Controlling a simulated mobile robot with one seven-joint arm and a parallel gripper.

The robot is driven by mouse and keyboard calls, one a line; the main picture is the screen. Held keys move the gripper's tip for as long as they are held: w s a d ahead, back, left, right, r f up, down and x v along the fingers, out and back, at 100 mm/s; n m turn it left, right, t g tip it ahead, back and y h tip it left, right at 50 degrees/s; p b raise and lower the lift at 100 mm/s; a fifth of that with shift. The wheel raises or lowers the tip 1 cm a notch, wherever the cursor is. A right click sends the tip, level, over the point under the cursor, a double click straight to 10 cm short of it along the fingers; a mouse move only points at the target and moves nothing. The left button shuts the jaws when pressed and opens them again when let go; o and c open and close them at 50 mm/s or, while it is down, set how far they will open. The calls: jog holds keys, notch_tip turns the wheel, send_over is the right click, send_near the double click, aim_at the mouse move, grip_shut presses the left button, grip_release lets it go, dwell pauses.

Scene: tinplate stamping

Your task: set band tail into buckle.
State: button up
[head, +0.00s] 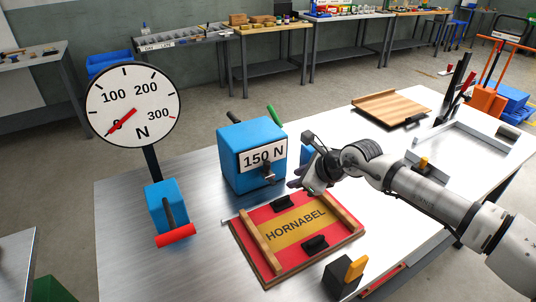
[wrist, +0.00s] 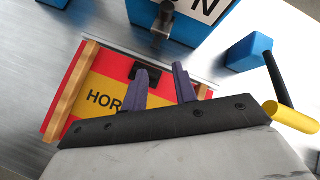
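No part is clearly marked as the band tail or the buckle. A thin grey metal strip (wrist: 110,50) runs along the back edge of the red and yellow HORNABEL board (wrist: 80,75); in the head view its left end (head: 232,217) sticks out past the board (head: 250,240). A small metal fitting (head: 268,172) sits on the front of the blue 150 N block (head: 238,172); it also shows in the wrist view (wrist: 162,25). My gripper (head: 296,184) is above the board's back right part. Its two purple fingers (wrist: 161,70) are apart, with nothing seen between them.
A dial gauge (head: 134,106) on a blue base (head: 158,205) with a red handle stands left, its needle near 0. Black handles (head: 314,244) stand on the board. A black block with a yellow lever (head: 354,268) stands at front. A wooden tray (head: 392,106) lies at the back right.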

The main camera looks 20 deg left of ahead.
aim_at(268, 163)
jog(key=s+d+r+m+t+y+p, duration=0.2)
jog(key=s+r+m+t+y, duration=0.1)
jog(key=r+m, duration=0.15)
jog(key=shift+m, duration=0.45)
jog(key=p+x, duration=0.3)
jog(key=x, duration=0.9)
jog(key=shift+w+a, duration=0.2)
jog(key=shift+w, duration=0.05)
jog(key=shift+w+a+f+t, duration=0.3)
jog(key=shift+w+a+f, duration=0.15)
jog(key=shift+a, duration=0.05)
jog(key=shift+c, duration=0.2)
grip_shut()
